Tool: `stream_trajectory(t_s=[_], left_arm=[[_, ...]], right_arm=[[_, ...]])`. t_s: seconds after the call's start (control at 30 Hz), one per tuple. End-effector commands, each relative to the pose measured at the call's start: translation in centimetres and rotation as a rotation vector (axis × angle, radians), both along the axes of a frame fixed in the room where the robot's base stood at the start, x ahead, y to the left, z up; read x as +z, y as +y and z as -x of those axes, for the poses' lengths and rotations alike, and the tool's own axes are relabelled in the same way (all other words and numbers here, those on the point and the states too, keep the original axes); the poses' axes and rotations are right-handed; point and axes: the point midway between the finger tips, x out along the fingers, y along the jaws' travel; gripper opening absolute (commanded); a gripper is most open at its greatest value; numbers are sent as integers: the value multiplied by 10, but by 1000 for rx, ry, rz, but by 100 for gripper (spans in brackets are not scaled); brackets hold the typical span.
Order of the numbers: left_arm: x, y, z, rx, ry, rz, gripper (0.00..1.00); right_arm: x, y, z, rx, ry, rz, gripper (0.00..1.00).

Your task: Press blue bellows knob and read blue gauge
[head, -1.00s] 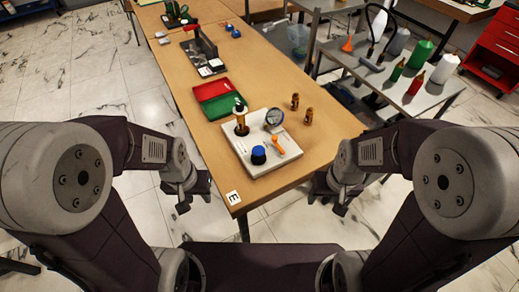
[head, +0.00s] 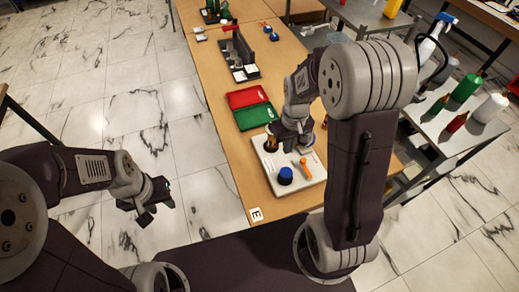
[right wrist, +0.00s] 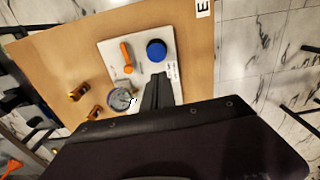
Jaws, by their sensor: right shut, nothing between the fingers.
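The blue knob (head: 285,176) is a round cap on the white board (head: 263,160) near the table's front. It shows clearly in the right wrist view (right wrist: 156,50). The round gauge (right wrist: 120,98) sits on the board's edge in the right wrist view; its dial is too small to read, and my right arm largely covers it in the head view. My right gripper (head: 290,147) is over the board behind the knob. Its fingers (right wrist: 158,82) are shut, empty and apart from the knob in the picture. My left gripper (head: 148,208) hangs left of the table; its opening is unclear.
An orange lever (head: 306,168) stands on the board beside the knob. Two small brown bottles (right wrist: 77,92) (right wrist: 94,112) stand near the gauge. Red (head: 247,97) and green (head: 256,117) trays lie behind the board. Table left of the board is bare.

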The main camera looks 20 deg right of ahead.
Motion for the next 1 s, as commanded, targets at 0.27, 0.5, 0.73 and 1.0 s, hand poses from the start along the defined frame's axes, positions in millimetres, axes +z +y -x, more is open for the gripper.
stream_trajectory(t_s=[0.27,0.5,0.73,1.0], left_arm=[[20,0,0,0,1,0,36],[18,0,0,0,1,0,36],[17,0,0,0,1,0,36],[16,0,0,0,1,0,36]], right_arm=[[8,-9,5,-31,34,-4,0],[6,-9,5,-31,33,-4,0],[-18,-9,6,-31,38,-5,0],[-78,-8,7,-31,39,-5,0]])
